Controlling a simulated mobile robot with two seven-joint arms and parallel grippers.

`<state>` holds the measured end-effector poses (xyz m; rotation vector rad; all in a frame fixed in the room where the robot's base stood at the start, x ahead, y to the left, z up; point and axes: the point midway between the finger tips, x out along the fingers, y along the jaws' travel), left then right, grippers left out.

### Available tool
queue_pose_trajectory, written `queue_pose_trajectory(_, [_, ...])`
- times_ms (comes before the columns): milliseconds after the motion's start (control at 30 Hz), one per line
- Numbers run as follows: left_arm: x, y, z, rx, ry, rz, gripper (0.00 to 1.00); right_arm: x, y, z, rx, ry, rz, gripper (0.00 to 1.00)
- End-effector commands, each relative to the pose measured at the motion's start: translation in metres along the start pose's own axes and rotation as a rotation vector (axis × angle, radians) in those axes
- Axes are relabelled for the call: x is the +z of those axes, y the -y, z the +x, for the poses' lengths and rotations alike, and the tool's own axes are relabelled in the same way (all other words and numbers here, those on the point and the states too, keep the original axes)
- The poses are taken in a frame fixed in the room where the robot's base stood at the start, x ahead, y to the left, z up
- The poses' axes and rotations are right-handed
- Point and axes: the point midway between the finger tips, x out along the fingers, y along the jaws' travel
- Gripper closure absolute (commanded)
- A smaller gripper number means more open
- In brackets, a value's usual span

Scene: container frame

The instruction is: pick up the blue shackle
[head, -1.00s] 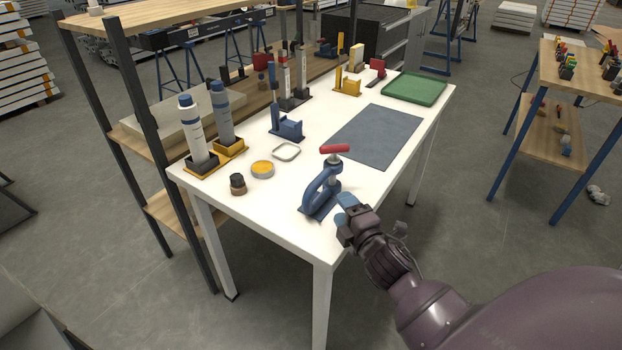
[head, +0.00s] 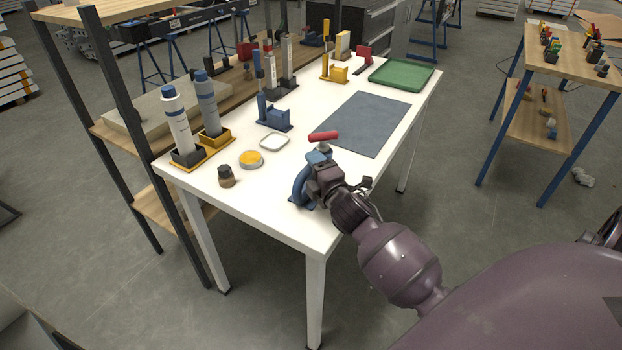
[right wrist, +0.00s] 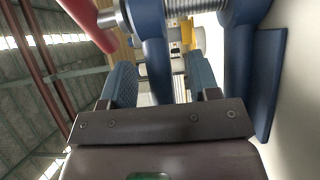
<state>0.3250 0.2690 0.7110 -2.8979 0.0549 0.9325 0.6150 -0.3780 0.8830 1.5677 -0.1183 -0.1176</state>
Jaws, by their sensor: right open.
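The blue shackle (head: 301,188) with a red cross handle (head: 323,136) stands upright on its base on the white table, near the front corner. My right gripper (head: 318,160) is at the shackle, covering much of it in the head view. In the right wrist view the open fingers (right wrist: 163,78) point at the blue shackle (right wrist: 150,35), one of its blue bars showing between them. Another blue part and its base plate lie right of the fingers. I cannot tell whether the fingers touch it. My left gripper is not in view.
The white table (head: 265,213) also holds a dark-capped jar (head: 227,177), a yellow tin (head: 251,159), a white dish (head: 274,142), a blue vise-like piece (head: 274,116) and bottles in yellow holders. A grey mat (head: 364,122) and green tray (head: 402,74) lie further back.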

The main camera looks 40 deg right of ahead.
Motion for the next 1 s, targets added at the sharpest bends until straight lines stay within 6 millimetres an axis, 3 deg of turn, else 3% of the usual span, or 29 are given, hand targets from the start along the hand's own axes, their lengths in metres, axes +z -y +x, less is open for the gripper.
queue_pose_trajectory(133, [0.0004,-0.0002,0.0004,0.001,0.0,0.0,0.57,0.0002,0.0012,0.0107,-0.002,0.0,0.0,0.44])
queue_pose_trajectory(400, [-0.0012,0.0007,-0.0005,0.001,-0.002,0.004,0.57,0.0002,0.0005,0.0122,-0.001,0.0,0.001,0.44])
queue_pose_trajectory(767, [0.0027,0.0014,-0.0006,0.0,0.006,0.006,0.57,0.0,0.0005,0.012,-0.001,0.0,0.001,1.0])
queue_pose_trajectory(1000, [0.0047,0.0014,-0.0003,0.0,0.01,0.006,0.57,-0.0002,0.0007,0.0119,-0.002,0.0,0.003,1.0])
